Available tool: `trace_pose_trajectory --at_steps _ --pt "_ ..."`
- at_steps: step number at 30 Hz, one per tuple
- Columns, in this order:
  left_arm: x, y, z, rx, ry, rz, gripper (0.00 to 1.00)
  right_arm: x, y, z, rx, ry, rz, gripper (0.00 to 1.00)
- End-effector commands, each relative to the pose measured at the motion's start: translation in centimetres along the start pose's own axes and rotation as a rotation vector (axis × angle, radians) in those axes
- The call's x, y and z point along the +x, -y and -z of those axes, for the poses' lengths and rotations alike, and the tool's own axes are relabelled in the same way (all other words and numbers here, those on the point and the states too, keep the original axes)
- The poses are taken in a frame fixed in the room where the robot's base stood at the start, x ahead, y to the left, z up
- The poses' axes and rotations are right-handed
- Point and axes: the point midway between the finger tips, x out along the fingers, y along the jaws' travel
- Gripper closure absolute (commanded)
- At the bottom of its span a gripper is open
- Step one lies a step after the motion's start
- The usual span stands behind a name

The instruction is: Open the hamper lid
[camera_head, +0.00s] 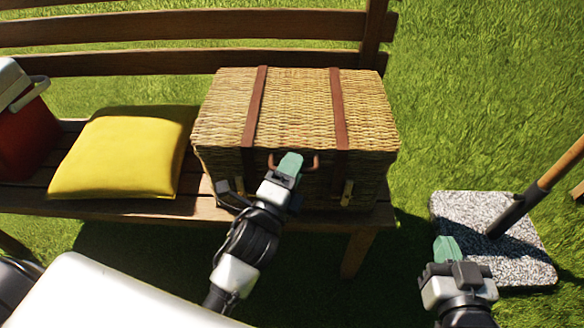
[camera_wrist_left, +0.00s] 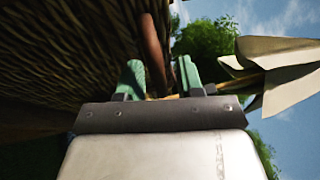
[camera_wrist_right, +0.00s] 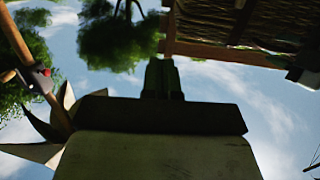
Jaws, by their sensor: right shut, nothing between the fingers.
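The wicker hamper (camera_head: 300,110) stands on the wooden bench with its lid (camera_head: 215,110) down. Two brown leather straps (camera_head: 338,105) cross the lid. My left gripper (camera_head: 290,164) is at the handle. In the left wrist view, its green fingers (camera_wrist_left: 161,78) stand apart with the handle (camera_wrist_left: 153,50) between them; I cannot tell if they touch it. My right gripper (camera_head: 446,248) is shut and empty, right of the bench.
A yellow cushion (camera_head: 125,150) lies left of the hamper, and a red cool box (camera_head: 25,130) stands at the far left. The bench backrest (camera_head: 180,28) is behind. A speckled stone base (camera_head: 470,212) with a slanting pole (camera_head: 545,185) stands on the grass at right.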

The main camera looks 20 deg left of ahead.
Motion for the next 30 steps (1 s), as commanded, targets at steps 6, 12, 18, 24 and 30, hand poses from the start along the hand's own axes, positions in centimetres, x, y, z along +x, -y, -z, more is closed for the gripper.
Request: trace_pose_trajectory --at_steps 6,12,18,24,30 --pt "0.0 0.0 0.0 0.0 0.0 0.0 0.89 0.0 0.0 0.0 0.001 0.001 0.001 1.0" --pt "-0.1 0.0 0.0 0.0 0.0 -0.001 1.0 0.0 0.1 0.0 0.001 0.002 0.001 1.0" --pt "0.0 0.0 0.0 0.0 0.0 -0.002 1.0 0.0 0.1 0.0 0.001 0.004 0.001 1.0" --pt "0.0 0.4 -0.1 -0.003 0.0 -0.008 1.0 -0.3 -0.2 -1.2 -0.001 0.113 -0.004 1.0" --pt "0.2 1.2 -0.1 -0.009 0.0 -0.022 1.0 -2.1 -0.8 -4.2 -0.001 0.372 -0.02 1.0"
